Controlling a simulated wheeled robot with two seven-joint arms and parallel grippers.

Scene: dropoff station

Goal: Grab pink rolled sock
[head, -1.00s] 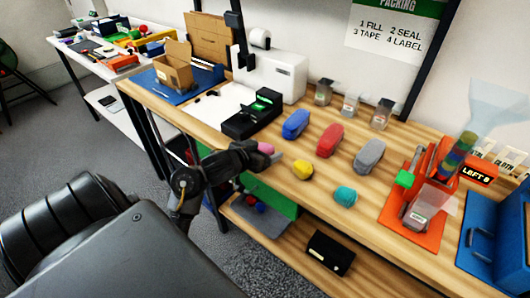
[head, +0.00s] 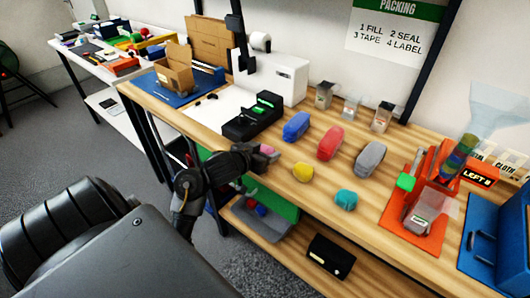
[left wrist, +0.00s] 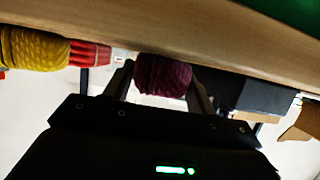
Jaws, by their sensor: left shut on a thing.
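The pink rolled sock (head: 267,149) shows in the head view at the front edge of the wooden table, mostly hidden behind my left gripper (head: 265,157). In the left wrist view the sock (left wrist: 162,76) looks dark pink and ribbed, and sits between the two fingers of my left gripper (left wrist: 162,84). The fingers are shut on it from both sides. I cannot tell whether the sock still touches the table. My right gripper is not in view.
A yellow rolled sock (head: 303,172) and a teal one (head: 346,199) lie nearby to the right. A black device (head: 252,118) stands behind left. An orange stand (head: 413,232) is at the right.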

